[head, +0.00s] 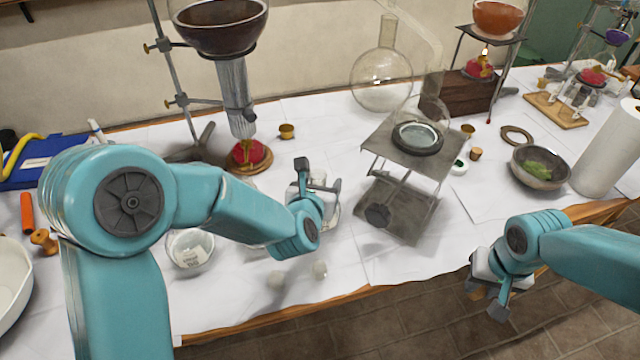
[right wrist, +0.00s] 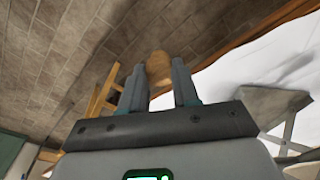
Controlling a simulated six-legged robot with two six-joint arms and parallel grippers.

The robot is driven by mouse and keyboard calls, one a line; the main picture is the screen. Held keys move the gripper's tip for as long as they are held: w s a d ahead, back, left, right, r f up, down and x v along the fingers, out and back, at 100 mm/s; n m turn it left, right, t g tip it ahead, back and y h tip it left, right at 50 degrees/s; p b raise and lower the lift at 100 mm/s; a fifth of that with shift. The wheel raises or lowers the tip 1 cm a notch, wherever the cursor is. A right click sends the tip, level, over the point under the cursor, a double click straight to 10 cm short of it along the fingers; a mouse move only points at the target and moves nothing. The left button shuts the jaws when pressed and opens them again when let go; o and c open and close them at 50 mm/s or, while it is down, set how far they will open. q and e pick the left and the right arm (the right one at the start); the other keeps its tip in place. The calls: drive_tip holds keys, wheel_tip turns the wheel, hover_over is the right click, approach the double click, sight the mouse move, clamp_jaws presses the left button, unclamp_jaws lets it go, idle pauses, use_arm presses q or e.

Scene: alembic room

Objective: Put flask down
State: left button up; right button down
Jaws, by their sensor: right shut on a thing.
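A clear round-bottomed flask (head: 428,112) stands with its base in a dark ring (head: 418,140) on a grey lab jack (head: 375,147). A larger clear round flask (head: 381,80) stands behind it at the back. My right gripper (head: 486,290) is past the table's front edge, over the floor, well away from both flasks. It is shut on a small brown rounded thing (right wrist: 159,68), like a cork, mostly hidden in the head view. My left gripper (head: 319,184) is left of the jack, fingers apart, by a clear glass vessel (head: 330,212); whether it grips this is unclear.
A grey bowl with green leaves (head: 539,167) and a white paper roll (head: 608,150) are at the right. A burner (head: 250,155) stands under a dark funnel-like vessel.

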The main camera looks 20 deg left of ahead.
sight(479, 289)
use_arm(q)
drive_tip(key=shift+s+r, duration=0.1)
use_arm(e)
drive_tip(key=shift+s+r, duration=0.1)
use_arm(q)
drive_tip(key=shift+r+p, duration=0.15)
drive_tip(key=shift+p, duration=0.2)
use_arm(e)
drive_tip(key=shift+r, duration=0.25)
drive_tip(key=shift+f, duration=0.2)
drive_tip(key=shift+f+b, duration=0.45)
drive_tip(key=shift+b, duration=0.25)
use_arm(q)
drive_tip(key=v, duration=1.1)
drive_tip(key=shift+s, duration=0.45)
drive_tip(key=shift+r, duration=0.15)
use_arm(e)
drive_tip(key=shift+r, duration=0.1)
drive_tip(key=shift+r+p, duration=1.45)
drive_tip(key=shift+r, duration=0.5)
use_arm(q)
wheel_tip(479, 289, up, 3)
drive_tip(key=shift+f, duration=0.2)
